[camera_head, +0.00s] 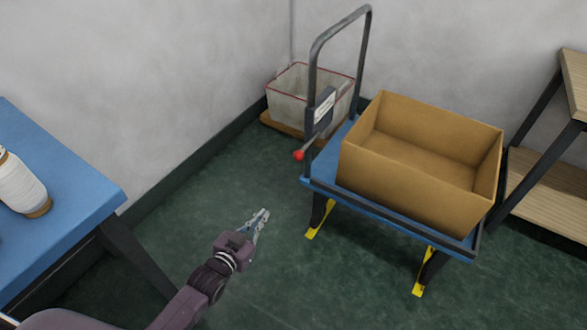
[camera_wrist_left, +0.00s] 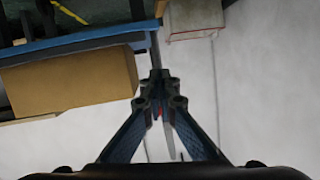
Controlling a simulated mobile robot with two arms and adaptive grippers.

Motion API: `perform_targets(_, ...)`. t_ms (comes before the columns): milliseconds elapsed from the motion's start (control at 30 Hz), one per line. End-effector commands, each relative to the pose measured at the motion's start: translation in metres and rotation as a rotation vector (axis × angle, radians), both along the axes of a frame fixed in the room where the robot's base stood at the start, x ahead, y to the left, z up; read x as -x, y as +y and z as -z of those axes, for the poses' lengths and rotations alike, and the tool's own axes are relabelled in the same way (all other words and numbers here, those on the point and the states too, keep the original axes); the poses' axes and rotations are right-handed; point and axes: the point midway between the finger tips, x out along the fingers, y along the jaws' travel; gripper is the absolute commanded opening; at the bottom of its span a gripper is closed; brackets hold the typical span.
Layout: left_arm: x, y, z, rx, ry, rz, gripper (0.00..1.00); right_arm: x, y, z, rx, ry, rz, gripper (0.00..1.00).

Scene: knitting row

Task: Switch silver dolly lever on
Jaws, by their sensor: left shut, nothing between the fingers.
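The dolly has a blue deck (camera_head: 320,182) and an upright grey push handle (camera_head: 364,60). A lever with a red ball knob (camera_head: 299,155) sticks out low on the left side of the handle, below a dark box with a pale label (camera_head: 323,107). My left gripper (camera_head: 262,214) is shut and empty, in front of the knob and to its lower left, apart from it in the head view. In the left wrist view, the closed fingers (camera_wrist_left: 158,80) point toward the dolly, and a small red patch shows between the finger links. My right gripper is out of view.
An open cardboard box (camera_head: 420,150) stands on the dolly deck. A pale bin with a red rim (camera_head: 290,95) stands behind the handle. A blue table (camera_head: 60,200) with a white yarn cone (camera_head: 18,185) is at left, wooden shelving (camera_head: 550,190) at right. Green floor is clear between.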

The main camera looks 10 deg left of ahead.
Motion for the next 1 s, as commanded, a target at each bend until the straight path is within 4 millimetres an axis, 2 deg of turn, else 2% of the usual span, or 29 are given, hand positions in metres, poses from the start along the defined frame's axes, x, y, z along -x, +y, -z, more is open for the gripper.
perform_targets(33,-0.011,-0.005,-0.017,0.01,-0.067,0.016,0.0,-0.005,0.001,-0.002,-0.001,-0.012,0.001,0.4)
perform_targets(100,-0.02,-0.012,-0.048,0.026,-0.147,0.035,0.0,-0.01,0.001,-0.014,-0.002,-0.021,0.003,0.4)
perform_targets(200,-0.027,-0.021,-0.087,0.047,-0.244,0.061,0.0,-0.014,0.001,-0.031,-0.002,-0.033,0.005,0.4)
perform_targets(300,-0.029,-0.028,-0.117,0.063,-0.316,0.08,0.0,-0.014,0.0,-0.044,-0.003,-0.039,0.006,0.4)
perform_targets(400,-0.029,-0.033,-0.138,0.072,-0.362,0.094,0.0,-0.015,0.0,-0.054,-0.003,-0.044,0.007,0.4)
perform_targets(600,-0.028,-0.036,-0.151,0.079,-0.391,0.102,0.0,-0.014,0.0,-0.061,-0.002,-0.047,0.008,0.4)
perform_targets(867,-0.028,-0.035,-0.151,0.079,-0.389,0.102,0.0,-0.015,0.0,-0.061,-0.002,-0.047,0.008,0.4)
perform_targets(1000,-0.035,-0.037,-0.151,0.079,-0.389,0.101,0.0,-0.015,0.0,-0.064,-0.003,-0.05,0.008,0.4)
